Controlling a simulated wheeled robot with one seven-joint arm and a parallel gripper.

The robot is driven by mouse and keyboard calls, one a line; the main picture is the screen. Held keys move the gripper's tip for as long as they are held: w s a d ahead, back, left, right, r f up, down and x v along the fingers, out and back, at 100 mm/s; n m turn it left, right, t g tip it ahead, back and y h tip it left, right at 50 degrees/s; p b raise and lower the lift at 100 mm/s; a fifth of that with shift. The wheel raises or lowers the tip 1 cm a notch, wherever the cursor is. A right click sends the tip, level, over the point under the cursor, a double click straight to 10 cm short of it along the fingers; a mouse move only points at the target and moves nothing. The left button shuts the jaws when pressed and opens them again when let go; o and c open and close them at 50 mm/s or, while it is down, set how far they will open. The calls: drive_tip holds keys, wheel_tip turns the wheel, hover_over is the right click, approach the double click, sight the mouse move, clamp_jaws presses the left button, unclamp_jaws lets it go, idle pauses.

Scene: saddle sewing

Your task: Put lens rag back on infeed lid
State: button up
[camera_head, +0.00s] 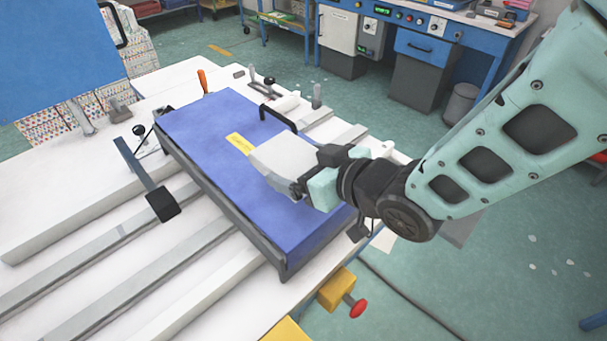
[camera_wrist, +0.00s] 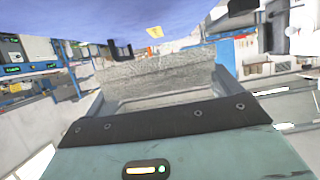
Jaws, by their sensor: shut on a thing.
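The infeed lid (camera_head: 205,130) is a flat blue cover with a dark edge, a yellow label and a black handle, lying on the white machine table. My gripper (camera_head: 303,187) is over the right part of the lid. It is shut on the lens rag (camera_head: 280,160), a pale grey cloth that reaches out toward the yellow label. In the wrist view the rag (camera_wrist: 155,75) spans the front of my gripper, and the blue lid (camera_wrist: 100,20) shows beyond it. The fingertips are mostly hidden by the rag. I cannot tell whether the rag touches the lid.
The black handle (camera_head: 279,118) stands up from the lid near the rag. The left part of the lid is bare. A black paddle on an arm (camera_head: 162,205) stands at the lid's left edge. A yellow box with a red button (camera_head: 340,290) is at the table's front right.

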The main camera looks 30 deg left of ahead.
wheel_tip(320, 180, down, 4)
drive_tip(key=shift+r+p, duration=0.1)
drive_tip(key=shift+p, duration=0.25)
drive_tip(key=shift+f+b, duration=0.55)
drive_tip(key=shift+f, duration=0.15)
drive_tip(key=o, duration=0.8)
drive_tip(key=shift+c, duration=0.2)
drive_tip(key=shift+r+p, duration=0.4)
drive_tip(key=shift+r, duration=0.15)
drive_tip(key=b+v, duration=0.2)
drive_tip(key=v, duration=1)
